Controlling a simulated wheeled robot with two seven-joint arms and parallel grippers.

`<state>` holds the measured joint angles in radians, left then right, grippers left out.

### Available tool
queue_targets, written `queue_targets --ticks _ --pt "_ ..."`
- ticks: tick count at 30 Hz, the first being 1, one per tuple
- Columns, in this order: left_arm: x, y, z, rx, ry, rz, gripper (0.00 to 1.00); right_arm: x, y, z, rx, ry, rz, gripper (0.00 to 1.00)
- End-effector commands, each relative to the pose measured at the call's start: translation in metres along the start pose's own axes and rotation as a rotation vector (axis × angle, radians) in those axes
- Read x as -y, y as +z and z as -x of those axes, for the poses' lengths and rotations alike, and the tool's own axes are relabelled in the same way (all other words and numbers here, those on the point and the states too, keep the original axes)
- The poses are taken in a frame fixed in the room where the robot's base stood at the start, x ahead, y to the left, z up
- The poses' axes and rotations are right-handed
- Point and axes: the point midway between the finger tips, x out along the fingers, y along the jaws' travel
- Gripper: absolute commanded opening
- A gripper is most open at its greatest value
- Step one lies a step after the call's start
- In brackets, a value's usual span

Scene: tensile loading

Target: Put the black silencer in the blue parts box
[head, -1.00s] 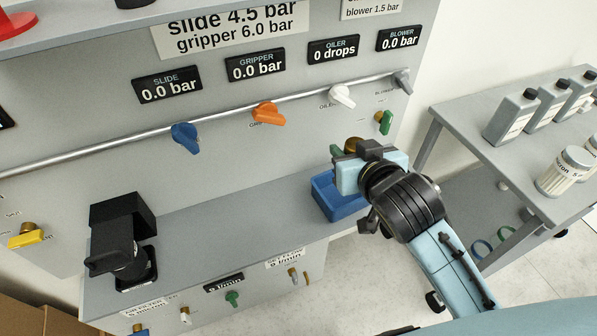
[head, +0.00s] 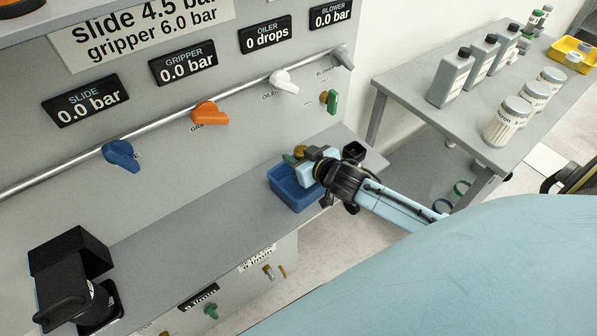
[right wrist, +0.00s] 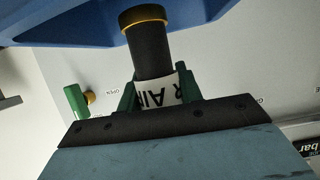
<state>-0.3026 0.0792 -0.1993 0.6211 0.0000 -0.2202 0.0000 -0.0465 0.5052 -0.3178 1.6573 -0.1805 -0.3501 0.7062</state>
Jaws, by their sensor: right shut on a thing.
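The black silencer (right wrist: 152,52), a dark cylinder with a brass rim at one end, shows in the right wrist view. A white label with black letters is seen at its base. My right gripper (right wrist: 158,92) is shut on it between green fingertips. In the head view this gripper (head: 300,160) is over the back part of the blue parts box (head: 298,201), with a brass end showing beside it. The box stands on the grey shelf and also fills the top of the right wrist view (right wrist: 60,22). The gripper partly hides the box's inside. My left gripper is out of view.
A black device (head: 72,275) stands at the shelf's near left end. A rail with blue, orange and white valve handles (head: 207,115) runs along the panel above. A side table (head: 415,95) with bottles and jars stands at the right. The middle shelf is clear.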

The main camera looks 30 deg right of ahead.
Motion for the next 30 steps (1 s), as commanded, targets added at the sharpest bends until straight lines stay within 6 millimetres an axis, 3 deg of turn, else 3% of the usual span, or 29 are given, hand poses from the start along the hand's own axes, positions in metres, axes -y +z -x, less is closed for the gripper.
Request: queue_targets --ticks 13,25,26,30 --pt "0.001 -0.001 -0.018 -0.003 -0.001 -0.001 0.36 0.001 0.047 -0.02 0.0 0.0 0.0 0.12" --pt "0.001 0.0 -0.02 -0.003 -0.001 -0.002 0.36 0.0 0.052 -0.022 -0.001 0.0 0.001 0.12" --pt "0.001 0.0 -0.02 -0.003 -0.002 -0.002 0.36 0.0 0.052 -0.022 -0.001 0.0 0.001 0.38" --pt "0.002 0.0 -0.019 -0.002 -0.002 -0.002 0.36 0.0 0.052 -0.022 -0.001 0.0 0.002 0.56"
